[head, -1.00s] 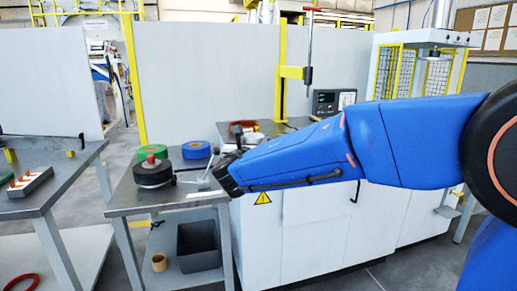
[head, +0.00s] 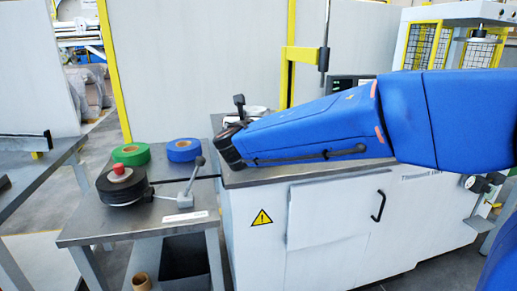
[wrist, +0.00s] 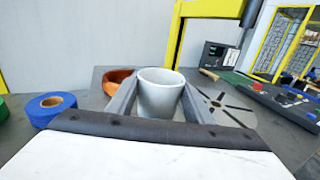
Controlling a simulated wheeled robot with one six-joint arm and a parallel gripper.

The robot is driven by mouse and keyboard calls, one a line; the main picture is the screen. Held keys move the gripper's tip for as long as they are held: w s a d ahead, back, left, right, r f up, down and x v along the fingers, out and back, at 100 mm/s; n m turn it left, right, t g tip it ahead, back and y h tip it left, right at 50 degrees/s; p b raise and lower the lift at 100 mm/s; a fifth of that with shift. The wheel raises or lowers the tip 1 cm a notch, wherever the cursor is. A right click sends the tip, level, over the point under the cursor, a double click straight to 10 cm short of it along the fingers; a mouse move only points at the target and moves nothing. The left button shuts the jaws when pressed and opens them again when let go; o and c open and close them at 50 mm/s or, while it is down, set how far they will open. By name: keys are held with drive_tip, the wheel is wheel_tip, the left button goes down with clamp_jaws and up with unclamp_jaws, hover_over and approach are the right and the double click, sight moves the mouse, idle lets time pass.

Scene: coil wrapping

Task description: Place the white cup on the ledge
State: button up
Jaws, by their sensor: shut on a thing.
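The white cup (wrist: 160,95) is upright between the two grey fingers of my gripper (wrist: 161,88) in the wrist view. The gripper is shut on its sides, and the cup's open rim faces up. The cup's base is hidden, so I cannot tell whether it touches the surface beneath. In the head view my blue arm covers most of the gripper, and the cup cannot be made out clearly. The dark grey top (head: 275,173) of the white machine lies below the arm. I cannot tell which surface is the ledge.
An orange-brown ring (wrist: 117,82) lies left of the cup. A slotted round plate (wrist: 226,108) is at its right. A yellow post (head: 288,80) rises behind. A side table (head: 125,232) holds a blue roll (head: 184,151), a green roll (head: 130,154) and a black coil (head: 122,190).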

wheel_tip(320, 180, down, 10)
drive_tip(key=shift+r, duration=0.1)
idle(0.4)
drive_tip(key=o, duration=1.1)
